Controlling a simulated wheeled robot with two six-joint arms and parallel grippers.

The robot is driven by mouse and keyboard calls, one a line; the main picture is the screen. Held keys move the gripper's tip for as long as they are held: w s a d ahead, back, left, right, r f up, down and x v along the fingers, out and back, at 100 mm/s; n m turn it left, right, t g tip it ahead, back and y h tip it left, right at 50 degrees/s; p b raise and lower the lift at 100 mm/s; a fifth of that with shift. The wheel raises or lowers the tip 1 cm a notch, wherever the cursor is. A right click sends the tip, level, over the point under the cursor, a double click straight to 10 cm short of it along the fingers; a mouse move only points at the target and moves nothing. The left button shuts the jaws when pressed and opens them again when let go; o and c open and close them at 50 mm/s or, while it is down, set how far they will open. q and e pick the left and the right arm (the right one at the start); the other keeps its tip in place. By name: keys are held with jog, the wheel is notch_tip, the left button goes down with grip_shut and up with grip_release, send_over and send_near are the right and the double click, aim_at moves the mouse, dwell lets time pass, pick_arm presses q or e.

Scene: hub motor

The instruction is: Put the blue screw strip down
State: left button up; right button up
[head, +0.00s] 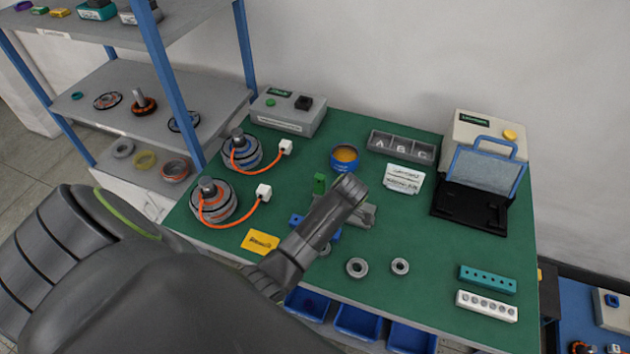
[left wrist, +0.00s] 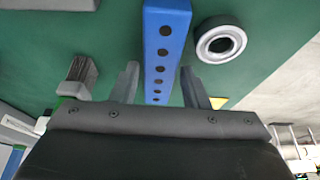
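The blue screw strip (left wrist: 163,35) runs lengthwise between my left gripper's fingers in the left wrist view, with dark holes along its face. In the head view, parts of the blue strip (head: 299,221) show beside my left arm, above the green mat. The arm hides the rest of it. Whether the strip touches the mat cannot be told. A teal strip (head: 488,279) and a white strip (head: 486,306) lie at the mat's right front. My right gripper is not in view.
Two metal rings (head: 357,267) (head: 400,266) lie on the green mat (head: 430,245). A yellow card (head: 260,242), two motors with orange cables (head: 214,200), a blue-rimmed tin (head: 344,158) and a white sign (head: 404,178) stand around. Clear mat lies left of the teal strip.

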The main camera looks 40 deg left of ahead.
pick_arm(q)
jog(key=c, duration=0.8)
jog(key=shift+r, duration=0.1)
notch_tip(320, 180, up, 5)
jog(key=shift+w+f+b, duration=0.1)
jog(key=shift+f+b, duration=0.1)
jog(key=shift+b, duration=0.1)
notch_tip(320, 180, up, 4)
jog(key=shift+p, duration=0.8)
notch_tip(320, 180, down, 5)
jog(key=b, duration=0.4)
jog(key=shift+b, duration=0.4)
jog(key=shift+r, duration=0.1)
